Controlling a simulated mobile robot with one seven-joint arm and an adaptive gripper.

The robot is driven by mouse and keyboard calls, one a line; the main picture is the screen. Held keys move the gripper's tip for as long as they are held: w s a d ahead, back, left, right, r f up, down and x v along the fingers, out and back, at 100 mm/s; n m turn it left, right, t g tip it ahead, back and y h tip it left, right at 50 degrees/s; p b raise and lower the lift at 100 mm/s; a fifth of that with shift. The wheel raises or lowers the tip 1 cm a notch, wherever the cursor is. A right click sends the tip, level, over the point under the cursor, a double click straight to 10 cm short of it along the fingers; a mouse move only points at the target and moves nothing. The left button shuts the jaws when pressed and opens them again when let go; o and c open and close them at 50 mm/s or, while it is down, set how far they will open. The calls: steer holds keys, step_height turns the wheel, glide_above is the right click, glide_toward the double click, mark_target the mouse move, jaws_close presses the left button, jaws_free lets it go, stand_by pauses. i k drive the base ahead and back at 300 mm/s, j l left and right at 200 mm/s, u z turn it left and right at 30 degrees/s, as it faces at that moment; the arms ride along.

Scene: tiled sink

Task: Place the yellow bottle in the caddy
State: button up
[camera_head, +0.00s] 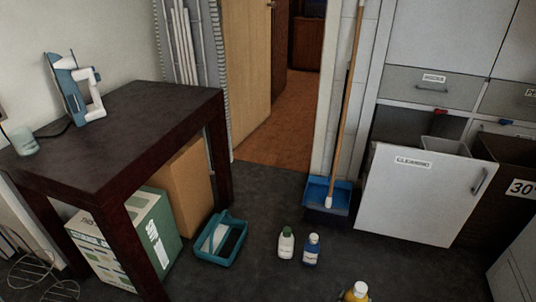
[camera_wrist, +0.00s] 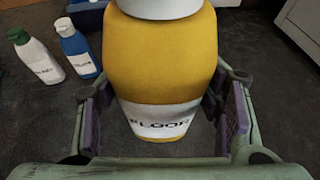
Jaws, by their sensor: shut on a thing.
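The yellow bottle (camera_head: 355,292) shows at the bottom edge of the head view, mostly cut off, with a white cap. In the wrist view the yellow bottle (camera_wrist: 160,60) fills the middle, with a white label reading "LOOR" in part. My gripper (camera_wrist: 163,115) is shut on it, with one purple-padded finger on each side. The bottle's top is cut off by the wrist frame. The caddy (camera_head: 222,258) is a teal open tray with a handle on the dark floor, left of the middle in the head view. The bottle is apart from it, to its right and nearer.
A white bottle with green cap (camera_head: 286,243) and a blue bottle with white cap (camera_head: 312,249) stand right of the caddy. A dark table (camera_head: 115,110) with boxes under it is at left. An open cabinet drawer (camera_head: 415,195) and a blue dustpan (camera_head: 327,197) are at right.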

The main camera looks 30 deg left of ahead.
mark_target(221, 231)
steer(key=u, duration=0.9)
steer(key=i+l+u, duration=0.2)
steer(key=u, duration=0.3)
steer(key=i+l+u, duration=0.1)
steer(key=l+u, duration=0.4)
steer(key=i+l+u, duration=0.1)
steer(key=l+u, duration=0.15)
steer(key=l, duration=0.15)
steer(key=l+u, duration=0.25)
steer(key=l, duration=0.2)
steer(key=l+u, duration=0.25)
steer(key=l, duration=1.75)
steer(key=i, duration=0.45)
